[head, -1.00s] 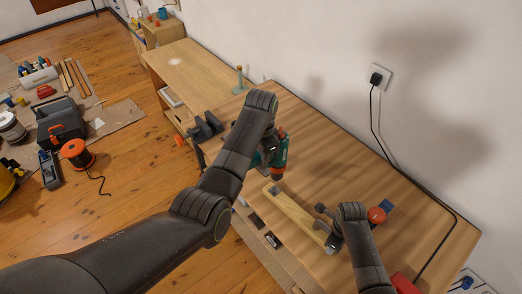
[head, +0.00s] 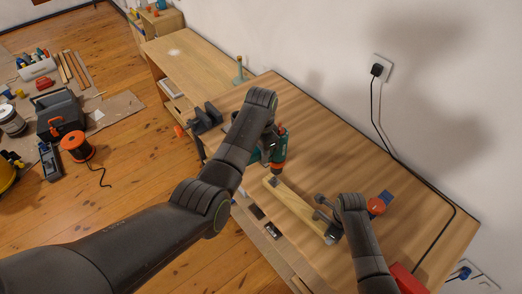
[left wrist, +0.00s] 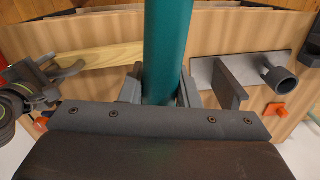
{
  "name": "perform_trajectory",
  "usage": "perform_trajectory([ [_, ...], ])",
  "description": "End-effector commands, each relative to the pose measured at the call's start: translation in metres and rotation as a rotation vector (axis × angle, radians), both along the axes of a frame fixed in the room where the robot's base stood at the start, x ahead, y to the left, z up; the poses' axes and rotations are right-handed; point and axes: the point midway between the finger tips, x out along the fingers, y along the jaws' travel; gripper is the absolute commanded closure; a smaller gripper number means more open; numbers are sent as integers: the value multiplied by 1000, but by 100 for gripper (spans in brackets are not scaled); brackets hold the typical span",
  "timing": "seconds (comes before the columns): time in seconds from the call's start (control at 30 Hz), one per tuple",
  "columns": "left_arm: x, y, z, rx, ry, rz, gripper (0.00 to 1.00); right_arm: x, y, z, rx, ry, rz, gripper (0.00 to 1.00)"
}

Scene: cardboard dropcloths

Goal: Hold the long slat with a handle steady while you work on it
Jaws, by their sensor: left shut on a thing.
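The long pale wooden slat (head: 293,205) lies on the workbench in the head view, running from below the drill down to my right gripper. It also shows in the left wrist view (left wrist: 105,57). My left gripper (head: 268,143) is shut on a teal power drill (head: 282,146), whose teal handle (left wrist: 167,50) stands between its fingers in the wrist view. The drill's dark tip appears near the slat's far end; I cannot tell whether they touch. My right gripper (head: 326,222) is at the slat's near end; its finger gap is not clear. I cannot make out the slat's handle.
A grey vise (head: 206,117) sits at the bench's left edge. A blue piece (head: 386,197), an orange-red round thing (head: 376,206) and a red box (head: 408,280) lie to the right. A black cable (head: 440,205) runs along the wall side. The bench's middle right is clear.

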Motion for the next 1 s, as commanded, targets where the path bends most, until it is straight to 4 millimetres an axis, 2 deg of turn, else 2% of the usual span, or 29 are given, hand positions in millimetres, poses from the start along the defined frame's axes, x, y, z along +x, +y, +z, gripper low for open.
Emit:
perform_trajectory([
  [1.0,-5,4,-1,-2,-6,-1,98,0,0,1,0,0,1,88],
])
